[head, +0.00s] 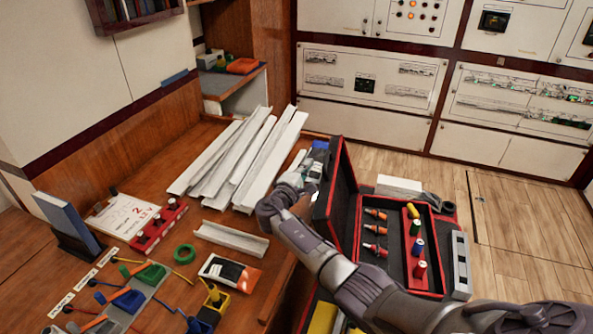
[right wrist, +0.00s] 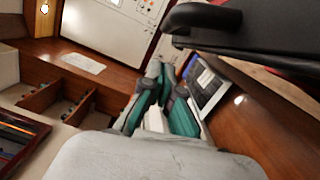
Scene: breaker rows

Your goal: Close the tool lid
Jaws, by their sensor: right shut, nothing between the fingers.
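The tool case (head: 400,250) is black with red edges and stands open at the right end of the wooden bench. Its lid (head: 337,195) stands raised on the case's left side. Inside are screwdrivers with orange handles and several coloured cylinders. My right arm reaches across the front of the case, and my right gripper (head: 312,160) is on the lid's left side, close to its upper edge. In the right wrist view the gripper (right wrist: 160,88) is shut and empty, with a dark panel, seemingly the lid (right wrist: 255,35), above right. I cannot tell whether they touch. My left gripper is not in view.
Long white channels (head: 240,155) lie on the bench left of my right gripper. A shorter channel (head: 233,239), a green tape roll (head: 184,254) and a red-based block (head: 158,228) lie nearer. A grey level (head: 460,262) stands right of the case. Wooden floor beyond is clear.

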